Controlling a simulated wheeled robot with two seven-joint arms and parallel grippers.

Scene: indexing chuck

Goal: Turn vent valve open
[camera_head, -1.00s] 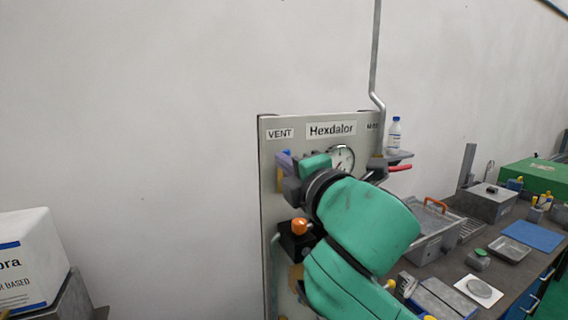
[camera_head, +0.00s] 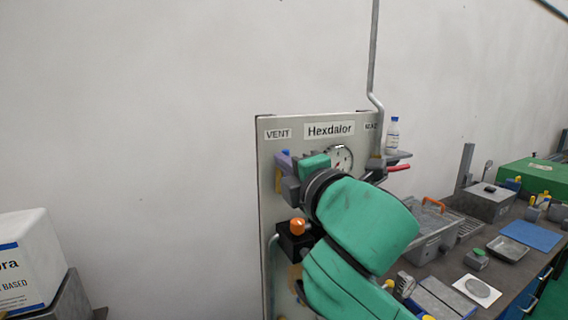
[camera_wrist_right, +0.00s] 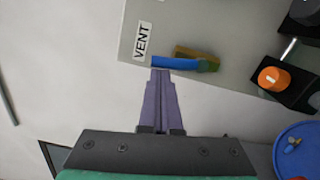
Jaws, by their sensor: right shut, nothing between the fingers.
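The vent valve's blue lever (camera_wrist_right: 180,63) shows in the right wrist view, just below the VENT label (camera_wrist_right: 142,41). It lies nearly along the brass-coloured valve body (camera_wrist_right: 196,53). My right gripper (camera_wrist_right: 160,74) is shut and empty, its purple fingertips right at the lever's free end; I cannot tell if they touch. In the head view, my right wrist and arm hide most of the valve; only a brass-coloured bit (camera_head: 278,180) shows under a purple-blue part below the VENT label (camera_head: 278,134). My left gripper is out of view.
A bent pipe (camera_head: 375,60) rises at the right. A bench with trays and a green box (camera_head: 535,172) stands to the right. The wall at left is bare.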

